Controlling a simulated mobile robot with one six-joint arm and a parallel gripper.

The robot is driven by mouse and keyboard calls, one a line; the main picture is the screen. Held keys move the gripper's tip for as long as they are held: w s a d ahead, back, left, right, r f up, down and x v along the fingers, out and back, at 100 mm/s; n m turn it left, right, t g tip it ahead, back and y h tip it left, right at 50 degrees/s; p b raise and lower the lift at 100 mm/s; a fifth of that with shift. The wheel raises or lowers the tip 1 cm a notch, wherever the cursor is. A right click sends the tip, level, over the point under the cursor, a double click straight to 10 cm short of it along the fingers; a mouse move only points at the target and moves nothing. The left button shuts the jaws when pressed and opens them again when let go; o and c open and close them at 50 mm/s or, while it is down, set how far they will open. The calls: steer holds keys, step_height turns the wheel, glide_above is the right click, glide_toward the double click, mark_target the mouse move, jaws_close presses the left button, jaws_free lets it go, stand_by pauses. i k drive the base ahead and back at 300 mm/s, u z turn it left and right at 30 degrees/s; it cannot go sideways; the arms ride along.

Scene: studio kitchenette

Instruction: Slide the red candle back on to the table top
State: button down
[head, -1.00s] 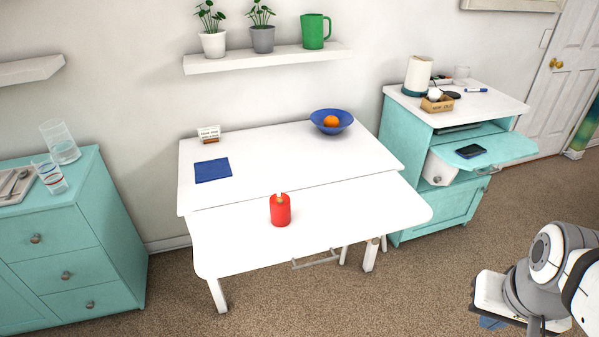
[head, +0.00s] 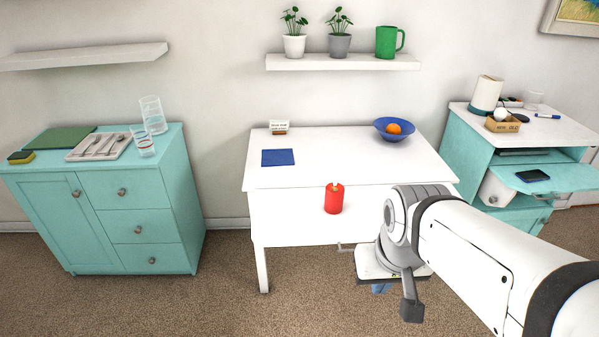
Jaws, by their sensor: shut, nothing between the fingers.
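The red candle (head: 334,200) stands upright on the white front leaf (head: 290,222) of the table, in front of the seam with the table top. The white table top (head: 345,160) lies behind it. My gripper (head: 411,308) points down at the right, in front of the table and apart from the candle. It looks shut and empty, though its fingers are small and partly merged in this view. My arm hides the right part of the leaf.
A blue cloth (head: 278,157), a small sign (head: 279,127) and a blue bowl (head: 383,128) with an orange (head: 394,129) are on the table top. Its middle, behind the candle, is clear. A teal cabinet (head: 137,220) stands left, a teal desk (head: 465,165) right.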

mark_target(333, 204)
steer(key=i, duration=1)
steer(key=u, duration=0.05)
